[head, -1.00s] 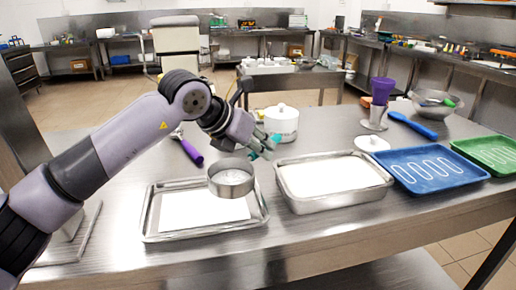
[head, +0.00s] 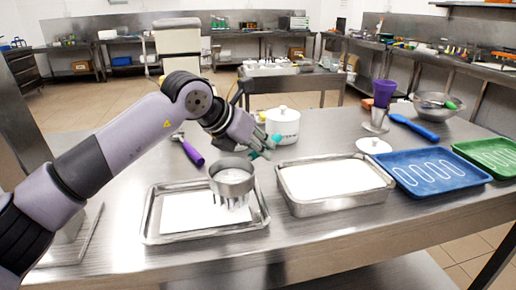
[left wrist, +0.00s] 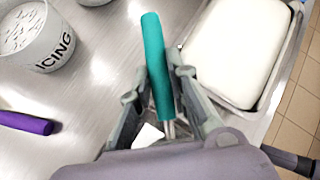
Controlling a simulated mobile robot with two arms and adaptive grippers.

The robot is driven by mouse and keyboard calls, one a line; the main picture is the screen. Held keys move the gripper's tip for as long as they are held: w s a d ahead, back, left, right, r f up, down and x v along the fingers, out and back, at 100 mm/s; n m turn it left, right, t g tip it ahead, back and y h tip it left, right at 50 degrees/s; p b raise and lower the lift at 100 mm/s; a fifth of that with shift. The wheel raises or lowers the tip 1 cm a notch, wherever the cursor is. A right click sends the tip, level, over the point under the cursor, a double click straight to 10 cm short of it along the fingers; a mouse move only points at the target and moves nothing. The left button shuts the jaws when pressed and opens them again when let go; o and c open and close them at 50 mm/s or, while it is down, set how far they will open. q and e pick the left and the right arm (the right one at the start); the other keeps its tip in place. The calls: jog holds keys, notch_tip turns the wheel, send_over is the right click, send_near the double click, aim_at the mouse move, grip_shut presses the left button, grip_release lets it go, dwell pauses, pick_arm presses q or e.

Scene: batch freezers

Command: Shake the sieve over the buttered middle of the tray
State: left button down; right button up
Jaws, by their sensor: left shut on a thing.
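The round metal sieve (head: 231,183) hangs level above the right part of a shallow metal tray (head: 151,222). The tray's middle (head: 188,213) shows as a flat white area. White streaks fall from under the sieve onto that area. My left gripper (head: 256,143) is shut on the sieve's teal handle, behind and right of the sieve. In the left wrist view the teal handle (left wrist: 156,70) lies between both fingers; the sieve's bowl is hidden there. I cannot make out butter on the white area. My right gripper is not in view.
A deeper metal pan (head: 335,205) filled with white stands close to the right of the tray. A white icing tub (head: 284,126) and a purple-handled tool (head: 190,152) lie behind. Blue (head: 436,178) and green (head: 489,155) trays are at right. The table's front edge is clear.

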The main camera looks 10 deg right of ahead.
pick_arm(q)
jog(key=shift+s+b, duration=0.3)
jog(key=shift+s, duration=0.3)
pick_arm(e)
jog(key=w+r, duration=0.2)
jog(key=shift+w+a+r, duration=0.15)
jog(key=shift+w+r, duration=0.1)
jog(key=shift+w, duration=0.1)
pick_arm(q)
jog(key=shift+r, duration=0.15)
